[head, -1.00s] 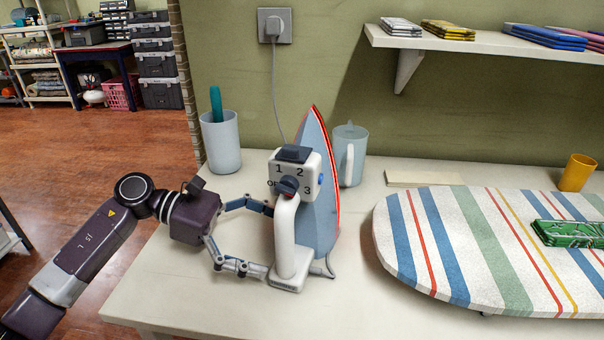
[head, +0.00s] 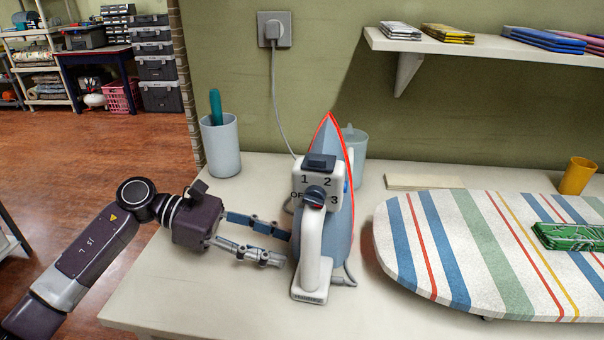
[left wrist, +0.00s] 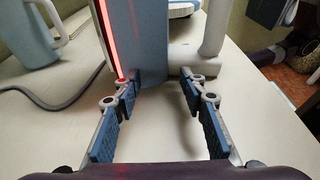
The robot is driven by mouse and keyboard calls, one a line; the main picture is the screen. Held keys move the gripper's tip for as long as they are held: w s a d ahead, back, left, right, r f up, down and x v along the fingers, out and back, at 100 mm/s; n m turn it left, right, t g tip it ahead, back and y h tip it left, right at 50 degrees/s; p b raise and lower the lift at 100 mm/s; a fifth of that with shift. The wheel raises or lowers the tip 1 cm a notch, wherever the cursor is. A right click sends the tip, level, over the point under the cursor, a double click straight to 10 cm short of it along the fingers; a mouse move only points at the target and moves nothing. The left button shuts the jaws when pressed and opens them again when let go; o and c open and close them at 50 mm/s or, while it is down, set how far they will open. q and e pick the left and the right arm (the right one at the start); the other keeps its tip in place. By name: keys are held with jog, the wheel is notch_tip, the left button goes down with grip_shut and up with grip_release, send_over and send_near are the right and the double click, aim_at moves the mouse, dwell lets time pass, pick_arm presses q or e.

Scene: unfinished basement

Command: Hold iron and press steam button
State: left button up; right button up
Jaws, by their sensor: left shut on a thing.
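The iron (head: 310,250) stands upright on its heel at the table's left part, tip up, with a red-edged soleplate facing away. I cannot tell which is the steam button. In the left wrist view the fingers (left wrist: 158,85) reach to the blue body, with the white handle on the right. My right gripper is not in view.
A striped ironing board (head: 455,300) lies right of the iron with a green folded item (head: 568,236) on it. A light blue jug (head: 358,147) stands close behind the iron. A cup (head: 221,155) stands back left. The cord runs to the wall socket (head: 274,29).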

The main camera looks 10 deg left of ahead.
pick_arm(q)
grip_shut()
jog(key=o, duration=0.7)
grip_release()
jog(key=shift+o, duration=0.3)
